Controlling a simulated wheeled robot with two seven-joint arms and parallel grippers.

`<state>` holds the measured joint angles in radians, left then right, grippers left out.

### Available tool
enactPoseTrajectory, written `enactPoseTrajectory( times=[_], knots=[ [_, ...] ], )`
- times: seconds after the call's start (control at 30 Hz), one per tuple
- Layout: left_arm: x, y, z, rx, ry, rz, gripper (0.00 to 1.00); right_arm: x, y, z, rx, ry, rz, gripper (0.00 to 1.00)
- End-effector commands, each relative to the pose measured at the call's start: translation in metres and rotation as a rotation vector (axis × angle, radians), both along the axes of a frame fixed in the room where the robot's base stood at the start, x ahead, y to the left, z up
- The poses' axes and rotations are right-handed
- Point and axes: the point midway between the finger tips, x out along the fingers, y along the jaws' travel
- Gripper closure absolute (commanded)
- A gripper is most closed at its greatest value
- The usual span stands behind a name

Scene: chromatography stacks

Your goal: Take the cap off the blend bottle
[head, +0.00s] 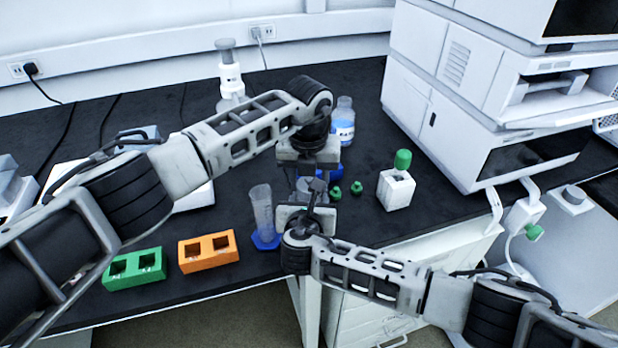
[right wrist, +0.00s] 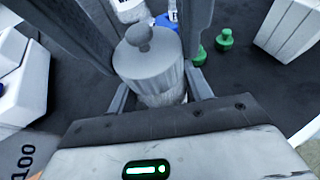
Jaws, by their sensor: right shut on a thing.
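The blend bottle (head: 311,190) is between my two grippers and mostly hidden by them in the head view. In the right wrist view its ridged grey cap (right wrist: 150,66) with a small knob on top sits over a paler body (right wrist: 165,97). My right gripper (head: 308,203) is shut on the bottle body below the cap, from the near side. My left gripper (head: 311,178) points down from above, with its dark fingers on either side of the cap. Whether those fingers press on the cap I cannot tell.
Small green stoppers (head: 336,193) and a white block with a green top (head: 396,190) stand to the right. A blue-labelled bottle (head: 343,122) is behind. A blue-footed cylinder (head: 262,212), an orange rack (head: 208,252) and a green rack (head: 134,268) are left.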

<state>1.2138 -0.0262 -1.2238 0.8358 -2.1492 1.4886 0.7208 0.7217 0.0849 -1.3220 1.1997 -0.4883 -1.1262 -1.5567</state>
Motion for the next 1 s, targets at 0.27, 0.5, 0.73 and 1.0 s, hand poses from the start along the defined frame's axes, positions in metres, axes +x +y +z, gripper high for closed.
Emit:
enactPoseTrajectory(
  times=[0.27,0.5,0.73,1.0],
  knots=[
    [0.000,0.000,0.007,0.000,-0.002,0.000,0.81,0.000,-0.001,-0.001,-0.001,0.001,-0.002,0.91],
    [0.000,0.000,0.015,0.000,-0.001,0.001,0.81,0.000,-0.001,-0.001,-0.001,0.001,-0.002,0.91],
    [0.000,0.000,0.022,0.000,0.000,0.000,0.81,0.000,-0.001,-0.001,-0.002,0.001,-0.001,0.91],
    [0.000,0.000,0.022,0.000,0.000,0.000,0.81,0.000,-0.001,-0.001,-0.001,0.001,-0.002,0.91]
  ],
)
